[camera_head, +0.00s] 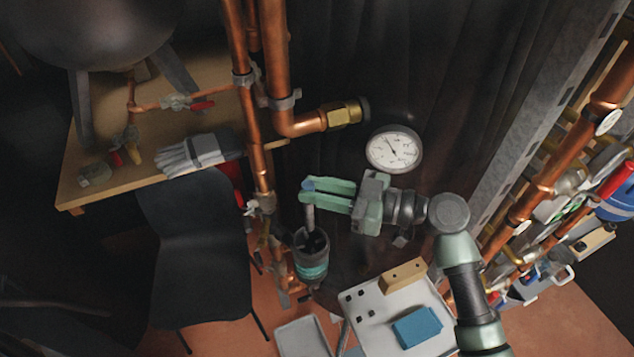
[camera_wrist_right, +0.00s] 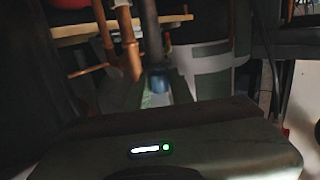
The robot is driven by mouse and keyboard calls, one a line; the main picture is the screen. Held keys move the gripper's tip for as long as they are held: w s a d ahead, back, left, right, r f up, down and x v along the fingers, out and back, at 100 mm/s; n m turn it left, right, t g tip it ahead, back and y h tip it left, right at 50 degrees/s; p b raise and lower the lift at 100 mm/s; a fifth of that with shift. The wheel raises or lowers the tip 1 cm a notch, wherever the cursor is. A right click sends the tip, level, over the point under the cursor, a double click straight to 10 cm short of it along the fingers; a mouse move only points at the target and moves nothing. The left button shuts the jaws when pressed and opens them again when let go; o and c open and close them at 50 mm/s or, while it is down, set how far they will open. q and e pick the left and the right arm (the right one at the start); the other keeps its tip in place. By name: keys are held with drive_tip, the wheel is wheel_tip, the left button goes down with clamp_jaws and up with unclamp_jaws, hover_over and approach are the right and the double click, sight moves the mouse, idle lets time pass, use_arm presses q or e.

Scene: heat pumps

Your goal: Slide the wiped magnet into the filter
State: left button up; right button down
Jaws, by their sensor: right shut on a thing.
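My right gripper (camera_head: 312,191) is shut on the magnet (camera_head: 309,214), a slim grey rod with a blue end at the fingers. The rod hangs roughly upright below the fingertips. In the right wrist view the magnet's grey shaft (camera_wrist_right: 151,38) and blue end show between the fingers. The filter (camera_head: 311,262), a dark open-topped cylinder with a teal band, stands just below the gripper. The rod's lower end meets the filter's dark mouth in the head view; I cannot tell how far inside it is. My left gripper is not in view.
Copper pipes (camera_head: 257,160) run close left of the filter. A pressure gauge (camera_head: 393,149) is behind the gripper. A light tray (camera_head: 374,338) at lower right holds a blue cloth or sponge (camera_head: 417,328) and a wooden block (camera_head: 403,277). A dark chair (camera_head: 203,240) stands left.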

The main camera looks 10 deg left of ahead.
sight(309, 208)
wheel_tip(309, 208, down, 4)
drive_tip(key=shift+r+b, duration=0.25)
drive_tip(key=shift+b, duration=0.3)
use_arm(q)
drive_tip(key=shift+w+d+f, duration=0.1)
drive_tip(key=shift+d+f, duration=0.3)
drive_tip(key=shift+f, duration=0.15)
use_arm(e)
drive_tip(key=shift+r, duration=0.1)
use_arm(q)
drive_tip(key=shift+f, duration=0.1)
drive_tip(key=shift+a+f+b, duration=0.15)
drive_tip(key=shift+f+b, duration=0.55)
drive_tip(key=shift+b, duration=0.05)
use_arm(e)
drive_tip(key=shift+f, duration=0.4)
use_arm(q)
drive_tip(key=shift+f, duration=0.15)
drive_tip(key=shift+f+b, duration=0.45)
drive_tip(key=shift+b, duration=0.1)
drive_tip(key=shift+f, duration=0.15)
